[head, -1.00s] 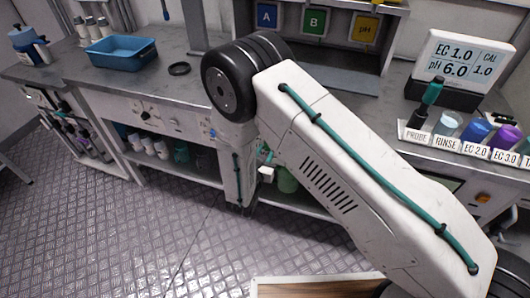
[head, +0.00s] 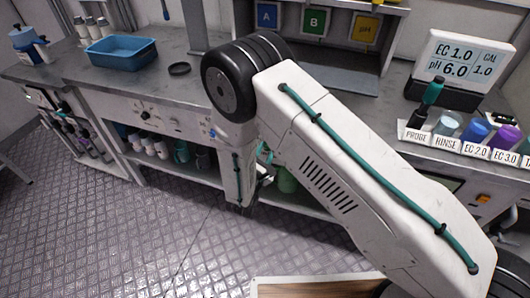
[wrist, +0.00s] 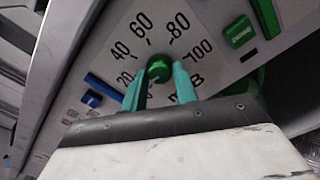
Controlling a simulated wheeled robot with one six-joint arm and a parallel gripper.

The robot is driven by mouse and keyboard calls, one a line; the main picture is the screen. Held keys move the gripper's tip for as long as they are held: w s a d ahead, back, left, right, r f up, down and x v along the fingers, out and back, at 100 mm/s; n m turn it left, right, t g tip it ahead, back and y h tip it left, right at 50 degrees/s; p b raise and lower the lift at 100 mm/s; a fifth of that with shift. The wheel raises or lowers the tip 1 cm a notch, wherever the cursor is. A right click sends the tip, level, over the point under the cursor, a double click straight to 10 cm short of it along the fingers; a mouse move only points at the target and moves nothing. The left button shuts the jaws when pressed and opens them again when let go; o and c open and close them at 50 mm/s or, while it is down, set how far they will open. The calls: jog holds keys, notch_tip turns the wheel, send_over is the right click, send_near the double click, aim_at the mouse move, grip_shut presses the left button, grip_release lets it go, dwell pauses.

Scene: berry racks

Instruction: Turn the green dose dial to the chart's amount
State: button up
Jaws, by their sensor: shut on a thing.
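In the wrist view, the green dose dial (wrist: 159,68) sits on a pale panel. Its printed scale (wrist: 145,26) reads 20, 40, 60, 80 and 100, with a partly covered label ending in B below. My gripper (wrist: 160,74) has its two teal fingers on either side of the dial, shut on it. I cannot clearly tell which number the dial points to. In the head view, my arm hides the dial and most of the gripper. I cannot make out a dose chart in either view.
In the wrist view, a green switch (wrist: 240,32) lies right of the dial and a blue lever (wrist: 103,87) left. In the head view, a blue tray (head: 121,49) and a black ring (head: 179,69) rest on the bench. Labelled cups and a meter display (head: 463,60) stand at right.

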jog(key=shift+m, duration=1.1)
jog(key=o, duration=1)
jog(key=shift+c, duration=0.2)
jog(key=shift+a, duration=0.1)
jog(key=v, duration=0.7)
jog(key=shift+s, duration=0.35)
jog(key=shift+a, duration=0.1)
